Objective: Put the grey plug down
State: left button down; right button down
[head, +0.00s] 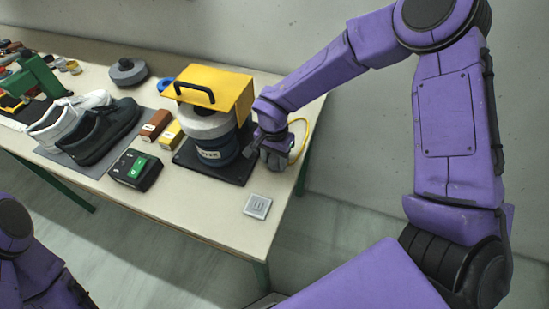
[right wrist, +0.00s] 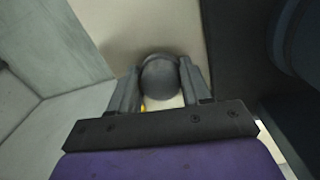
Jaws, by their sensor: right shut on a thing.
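The grey plug (right wrist: 160,78) shows as a dark grey rounded thing between the two fingers of my right gripper (right wrist: 158,90) in the right wrist view. The fingers press on it from both sides. In the head view my right gripper (head: 272,158) is low at the table's right side, beside the black base plate of the machine; its fingers hide most of the plug there. A yellow cord (head: 304,136) loops out to the right of the gripper. I cannot tell whether the plug touches the table. My left gripper is not in view; only part of that arm shows.
The machine (head: 213,150) with a yellow top stands on a black plate left of the gripper. A white socket plate (head: 257,206) lies near the front right corner. Shoes (head: 100,131), a black box (head: 136,170) and small boxes stand further left. Bare tabletop (head: 215,220) lies in front.

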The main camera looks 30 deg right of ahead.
aim_at(274, 157)
jog(key=shift+s+f, duration=0.1)
jog(key=shift+f, duration=0.25)
jog(key=shift+f, duration=0.2)
jog(key=c, duration=0.5)
grip_release()
notch_tip(274, 157, up, 12)
jog(key=shift+r+b, duration=0.2)
jog(key=shift+b, duration=0.15)
